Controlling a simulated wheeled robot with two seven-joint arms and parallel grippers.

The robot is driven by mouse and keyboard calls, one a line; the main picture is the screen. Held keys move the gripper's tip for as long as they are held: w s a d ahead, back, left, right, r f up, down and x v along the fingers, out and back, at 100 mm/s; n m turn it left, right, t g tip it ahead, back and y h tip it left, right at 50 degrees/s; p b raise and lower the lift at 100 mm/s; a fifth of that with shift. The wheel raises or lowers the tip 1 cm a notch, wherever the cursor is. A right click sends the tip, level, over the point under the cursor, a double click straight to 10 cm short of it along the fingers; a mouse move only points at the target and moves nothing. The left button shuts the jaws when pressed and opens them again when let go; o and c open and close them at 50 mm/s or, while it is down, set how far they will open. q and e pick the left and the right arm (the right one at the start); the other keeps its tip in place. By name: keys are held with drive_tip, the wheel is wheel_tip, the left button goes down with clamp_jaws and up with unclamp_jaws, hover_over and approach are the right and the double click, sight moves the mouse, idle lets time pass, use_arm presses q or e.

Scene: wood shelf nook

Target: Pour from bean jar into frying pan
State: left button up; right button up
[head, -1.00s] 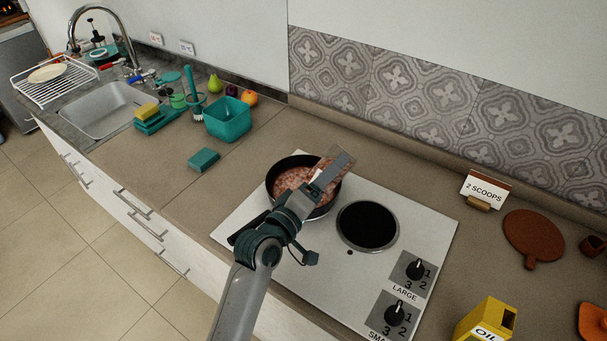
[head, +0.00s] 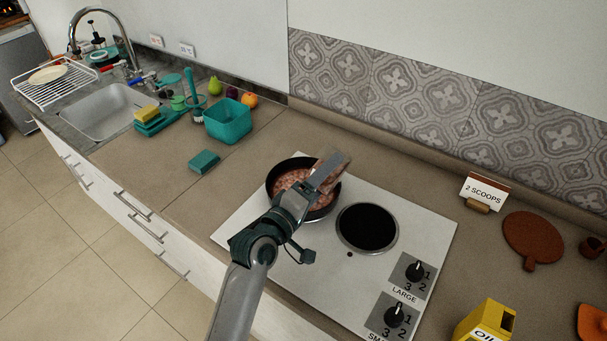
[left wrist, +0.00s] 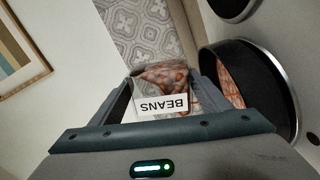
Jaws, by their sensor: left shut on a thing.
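The black frying pan (head: 273,181) sits on the rear left of the white hob, with reddish-brown beans (head: 291,184) spread over its bottom. My left gripper (head: 330,172) is over the pan's right side, shut on the bean jar (head: 338,166). The jar is clear and tilted above the pan. In the left wrist view the jar (left wrist: 160,78) shows a white BEANS label (left wrist: 162,104) between the fingers, with beans still inside; the pan (left wrist: 272,85) is beside it at right. The jar's mouth is hard to make out. My right gripper is not in view.
The hob (head: 425,235) has a bare dark burner (head: 367,227) and two knobs. A "2 SCOOPS" card (head: 483,192), a brown round board (head: 533,238) and a yellow oil container (head: 484,322) are to the right. A teal bin (head: 228,121) and teal block (head: 204,161) are to the left.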

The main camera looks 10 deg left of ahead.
sight(309, 172)
use_arm(q)
drive_tip(key=shift+w+a+r+n+p, duration=0.2)
drive_tip(key=shift+a+r+n+p, duration=0.15)
drive_tip(key=shift+a+n+p, duration=0.2)
drive_tip(key=shift+w+a+r+n+p, duration=0.1)
drive_tip(key=shift+a+r+n+p, duration=0.2)
drive_tip(key=shift+n+p, duration=0.65)
idle(0.7)
drive_tip(key=shift+w+a+r+n+p, duration=0.1)
drive_tip(key=shift+a+r+n+p, duration=0.15)
drive_tip(key=shift+n+p, duration=0.4)
drive_tip(key=shift+w+a+r+n+p, duration=0.1)
drive_tip(key=shift+a+r+n+p, duration=0.1)
drive_tip(key=shift+n+p, duration=0.45)
idle(1.3)
drive_tip(key=m+b, duration=0.1)
drive_tip(key=f+m+b, duration=0.1)
drive_tip(key=d+m+b, duration=0.1)
drive_tip(key=shift+s+f+b, duration=0.25)
drive_tip(key=shift+f+b, duration=0.15)
drive_tip(key=shift+d+r+m, duration=0.1)
drive_tip(key=shift+d+m, duration=0.05)
drive_tip(key=shift+m, duration=0.25)
drive_tip(key=shift+r, duration=0.2)
drive_tip(key=shift+f, duration=0.1)
